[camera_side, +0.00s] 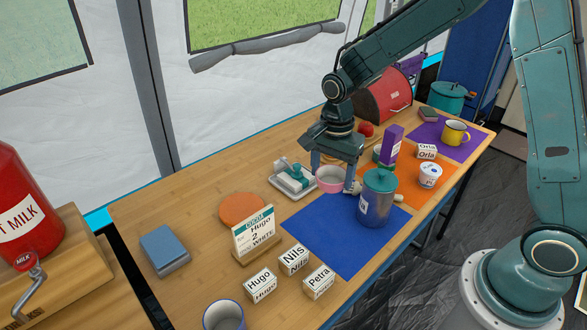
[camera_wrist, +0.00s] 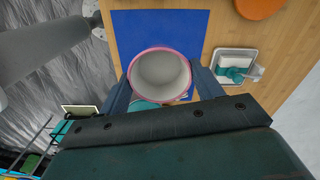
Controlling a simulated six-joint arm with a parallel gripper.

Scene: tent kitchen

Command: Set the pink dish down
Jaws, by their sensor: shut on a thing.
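The pink dish (camera_side: 329,178) is a small round bowl with a pink outside. In the wrist view the dish (camera_wrist: 160,76) shows a pink rim and a pale, empty inside, and it sits upright between the two fingers. My gripper (camera_side: 337,177) is shut on the dish; the fingers also show on either side of it in the wrist view (camera_wrist: 160,88). The dish is at the far edge of the blue mat (camera_side: 318,238). I cannot tell whether its base touches the table or hangs just above it.
A blue-grey canister (camera_side: 376,202) with a teal lid stands close to the right of my gripper. A white tray (camera_side: 280,182) with a teal-handled item is to the left. Name blocks (camera_side: 294,260) and a cocoa card (camera_side: 255,236) stand nearer. The mat's middle is clear.

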